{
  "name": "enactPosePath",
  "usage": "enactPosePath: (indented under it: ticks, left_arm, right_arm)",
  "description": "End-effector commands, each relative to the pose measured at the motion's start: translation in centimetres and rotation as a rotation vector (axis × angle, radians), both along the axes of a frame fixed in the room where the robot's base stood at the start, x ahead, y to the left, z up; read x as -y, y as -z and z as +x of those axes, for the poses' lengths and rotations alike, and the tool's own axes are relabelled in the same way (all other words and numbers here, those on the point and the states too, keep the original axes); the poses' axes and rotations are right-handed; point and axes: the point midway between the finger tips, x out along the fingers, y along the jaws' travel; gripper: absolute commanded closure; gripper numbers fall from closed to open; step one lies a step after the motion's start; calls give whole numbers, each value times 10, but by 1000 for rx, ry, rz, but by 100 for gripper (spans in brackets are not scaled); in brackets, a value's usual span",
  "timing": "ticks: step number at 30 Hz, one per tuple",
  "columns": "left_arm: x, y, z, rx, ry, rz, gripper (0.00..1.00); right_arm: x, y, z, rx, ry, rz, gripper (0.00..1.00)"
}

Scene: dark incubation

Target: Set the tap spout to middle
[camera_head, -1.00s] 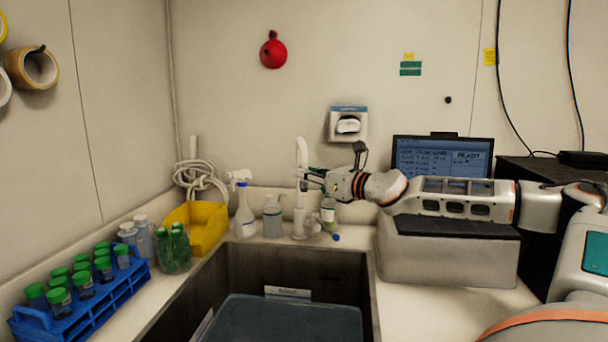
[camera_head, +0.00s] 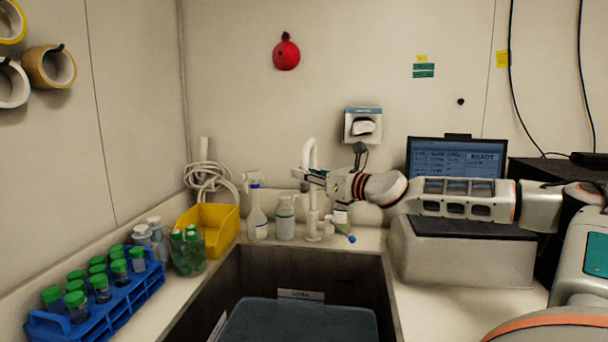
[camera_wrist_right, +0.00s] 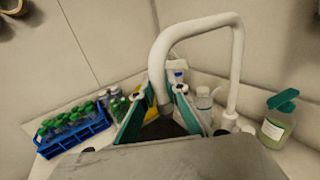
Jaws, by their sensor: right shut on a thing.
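The white tap (camera_head: 313,210) stands on the counter behind the sink. Its hooked spout (camera_head: 309,150) arches up and comes down slightly to the left of the upright pipe in the head view. My right gripper (camera_head: 306,180) reaches in from the right and is shut on the downward end of the spout. In the right wrist view the spout (camera_wrist_right: 198,27) curves from the upright pipe at the right down between the two green-edged fingers (camera_wrist_right: 160,112). The spout's tip is partly hidden there. My left gripper is not in view.
The dark sink (camera_head: 255,285) lies in front of the tap. A spray bottle (camera_head: 257,215), a wash bottle (camera_head: 285,218) and a yellow bin (camera_head: 222,222) stand left of the tap. A blue tube rack (camera_head: 110,310) is at left. A grey machine (camera_head: 470,255) sits at right.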

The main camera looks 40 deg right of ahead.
Motion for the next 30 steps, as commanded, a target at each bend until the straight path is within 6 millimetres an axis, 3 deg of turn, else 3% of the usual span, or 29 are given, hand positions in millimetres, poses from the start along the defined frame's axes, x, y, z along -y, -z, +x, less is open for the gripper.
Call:
enactPosePath:
  ticks: [2,3,4,5,30]
  left_arm:
    - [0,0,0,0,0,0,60]
    - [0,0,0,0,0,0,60]
    - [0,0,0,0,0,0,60]
    - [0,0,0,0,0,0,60]
    - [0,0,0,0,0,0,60]
  right_arm:
    - [-2,2,0,-3,-4,2,100]
    - [-2,2,0,-4,-4,2,78]
    - [-1,2,0,-3,-3,2,71]
    - [-1,2,0,-3,-3,2,69]
    - [1,-3,-13,3,-1,-4,69]
